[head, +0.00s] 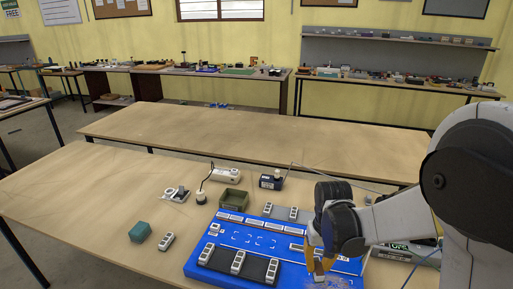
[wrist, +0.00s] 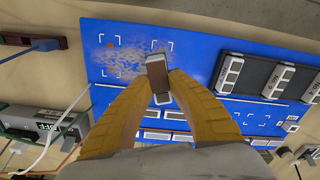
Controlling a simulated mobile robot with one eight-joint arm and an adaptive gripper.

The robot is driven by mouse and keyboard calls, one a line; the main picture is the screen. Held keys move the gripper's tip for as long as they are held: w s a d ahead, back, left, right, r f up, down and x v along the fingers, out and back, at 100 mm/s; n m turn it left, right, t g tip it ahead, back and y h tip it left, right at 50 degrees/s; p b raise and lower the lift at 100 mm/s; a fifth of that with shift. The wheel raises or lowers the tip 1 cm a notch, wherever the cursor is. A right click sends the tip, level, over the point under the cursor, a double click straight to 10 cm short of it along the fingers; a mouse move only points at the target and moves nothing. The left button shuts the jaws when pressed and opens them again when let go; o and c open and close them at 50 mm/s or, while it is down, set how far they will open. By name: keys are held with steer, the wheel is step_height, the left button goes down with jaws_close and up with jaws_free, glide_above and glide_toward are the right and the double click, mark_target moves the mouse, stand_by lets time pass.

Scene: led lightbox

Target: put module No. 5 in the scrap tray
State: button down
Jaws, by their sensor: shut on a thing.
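My gripper (head: 318,262) is over the right part of the blue mat (head: 228,236). In the wrist view its two orange fingers (wrist: 160,84) are shut on a small module (wrist: 157,70) with a dark brown-grey face and whitish ends. The module is low over the mat or on it; I cannot tell which. Its number is not readable. In the head view the fingers partly hide it. An olive-green open tray (head: 230,206), possibly the scrap tray, stands behind the mat, to the left of my gripper.
A dark rack (head: 256,268) with several white modules lies on the mat's front. A grey rack (head: 280,211) with modules is at its back. A teal block (head: 141,230), a loose module (head: 166,241), a power strip (head: 226,173) and a dark box (head: 271,181) stand around it.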

mark_target(318, 265)
steer(key=shift+r+p, duration=1.85)
steer(key=shift+r, duration=0.7)
